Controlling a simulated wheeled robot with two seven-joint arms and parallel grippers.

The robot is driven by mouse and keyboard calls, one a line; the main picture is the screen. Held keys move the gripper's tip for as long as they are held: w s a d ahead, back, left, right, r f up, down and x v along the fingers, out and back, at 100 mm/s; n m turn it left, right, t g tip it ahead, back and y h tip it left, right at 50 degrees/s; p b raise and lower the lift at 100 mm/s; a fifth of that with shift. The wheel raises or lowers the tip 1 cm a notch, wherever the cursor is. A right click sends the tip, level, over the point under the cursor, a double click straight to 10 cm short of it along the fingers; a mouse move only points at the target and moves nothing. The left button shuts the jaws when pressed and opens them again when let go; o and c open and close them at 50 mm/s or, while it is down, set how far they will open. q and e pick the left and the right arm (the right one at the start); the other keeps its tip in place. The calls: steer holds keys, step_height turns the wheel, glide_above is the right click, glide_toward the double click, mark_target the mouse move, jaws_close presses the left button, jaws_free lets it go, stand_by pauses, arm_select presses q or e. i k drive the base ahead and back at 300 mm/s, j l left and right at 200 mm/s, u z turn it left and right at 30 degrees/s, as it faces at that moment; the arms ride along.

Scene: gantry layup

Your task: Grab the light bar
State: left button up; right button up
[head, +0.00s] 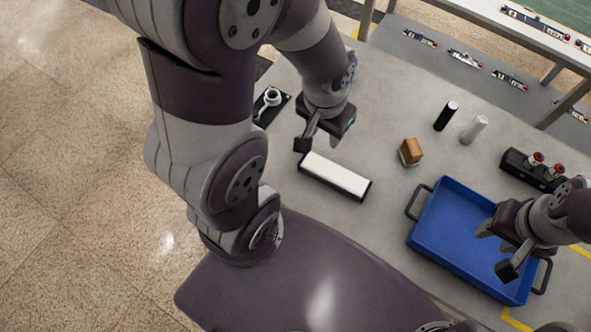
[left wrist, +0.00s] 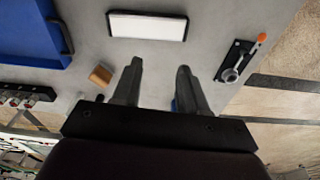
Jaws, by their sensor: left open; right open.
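The light bar (head: 335,175) is a white bar with a dark frame, lying flat on the grey table. It also shows at the top of the left wrist view (left wrist: 147,26). My left gripper (head: 318,137) is open and empty, just behind the bar in the head view and apart from it. Its two fingers (left wrist: 156,88) point toward the table in the left wrist view, with the bar beyond their tips. My right gripper (head: 498,252) is open and empty over the blue tray (head: 440,205) at the right.
A brown block (head: 410,150), a black cylinder (head: 446,115) and a white cylinder (head: 474,129) stand right of the bar. A black fixture with red-topped parts (head: 532,168) sits behind the tray. A black plate with a ring-shaped part (head: 271,103) lies at the left table edge.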

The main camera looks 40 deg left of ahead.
mark_target(349, 183)
steer(key=u, duration=0.85)
steer(key=j+z, duration=0.3)
steer(key=z, duration=0.15)
steer(key=j+z, duration=0.7)
steer(key=z, duration=0.15)
